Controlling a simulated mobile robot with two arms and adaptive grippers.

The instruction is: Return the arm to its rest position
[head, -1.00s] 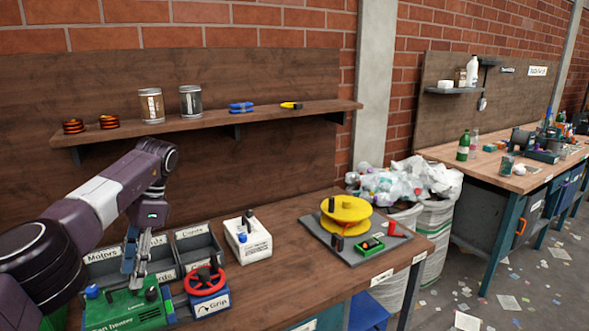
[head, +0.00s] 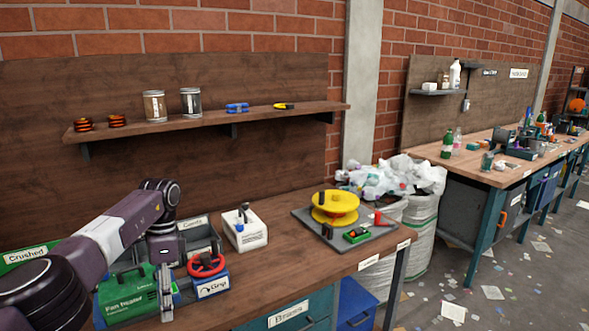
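My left gripper (head: 168,285) points down in front of the bins, beside the right side of the green fan heater box (head: 125,295). Its fingers are small and partly lost against the green box, so I cannot tell whether they are open or shut. My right arm and gripper are not in view.
A red-wheeled blue grip device (head: 211,287), a white box (head: 244,230) and a grey board (head: 375,240) with a yellow reel (head: 335,207) stand on the bench. A shelf (head: 205,123) runs above. White sacks (head: 421,232) stand right of the bench.

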